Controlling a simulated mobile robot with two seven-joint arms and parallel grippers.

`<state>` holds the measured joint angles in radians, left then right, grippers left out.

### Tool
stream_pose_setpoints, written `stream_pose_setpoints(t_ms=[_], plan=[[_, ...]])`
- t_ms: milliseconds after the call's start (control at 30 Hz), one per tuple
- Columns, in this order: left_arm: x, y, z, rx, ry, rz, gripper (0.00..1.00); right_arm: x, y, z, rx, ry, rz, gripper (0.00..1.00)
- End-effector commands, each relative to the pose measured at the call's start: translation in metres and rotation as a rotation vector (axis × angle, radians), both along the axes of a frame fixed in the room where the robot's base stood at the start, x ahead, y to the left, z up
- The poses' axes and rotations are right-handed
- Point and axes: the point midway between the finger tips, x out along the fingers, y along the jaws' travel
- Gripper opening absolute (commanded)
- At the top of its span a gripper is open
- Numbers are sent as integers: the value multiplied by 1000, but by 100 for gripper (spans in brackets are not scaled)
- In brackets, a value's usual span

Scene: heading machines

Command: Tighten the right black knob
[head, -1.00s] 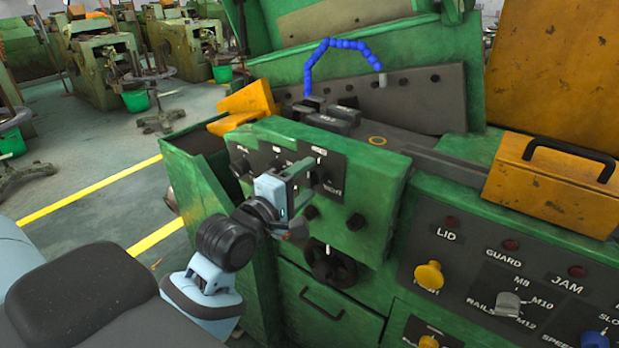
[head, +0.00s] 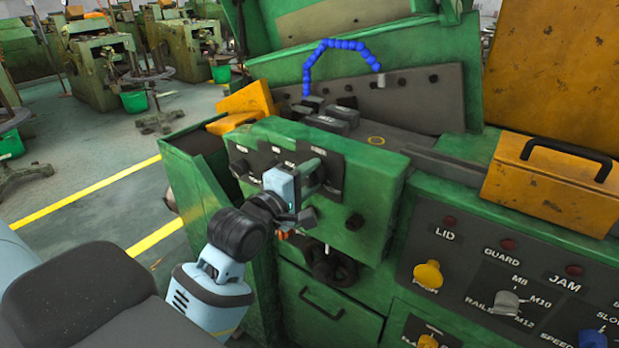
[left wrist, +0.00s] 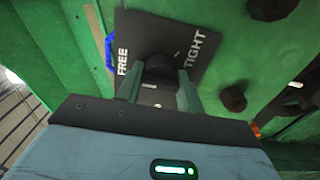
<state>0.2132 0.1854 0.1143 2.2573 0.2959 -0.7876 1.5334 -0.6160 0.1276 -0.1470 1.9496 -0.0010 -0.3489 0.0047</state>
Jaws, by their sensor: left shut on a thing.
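The right black knob (left wrist: 160,72) sits on a dark plate lettered FREE and TIGHT, seen in the left wrist view. My left gripper (left wrist: 160,88) is shut on it, with one finger on each side. The knob's pointer direction is hard to tell. In the head view my left gripper (head: 312,180) is at the right end of the dark knob plate on the green box, and it mostly hides this knob. My right gripper is not in view.
Another black knob (head: 240,168) is at the left of the green box (head: 375,190). A small dark knob (head: 355,221) and a black handwheel (head: 333,266) lie below my gripper. A control panel (head: 450,275) with yellow knobs is at the right.

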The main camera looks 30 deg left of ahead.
Motion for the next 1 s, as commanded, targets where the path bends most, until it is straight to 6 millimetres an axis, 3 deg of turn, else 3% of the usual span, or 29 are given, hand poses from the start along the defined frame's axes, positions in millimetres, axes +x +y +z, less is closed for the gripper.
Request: stream_pose_setpoints(t_ms=[367,1000], plan=[[0,0,0,132,-10,0,14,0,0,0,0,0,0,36],[0,0,0,717,-55,0,14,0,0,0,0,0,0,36]])
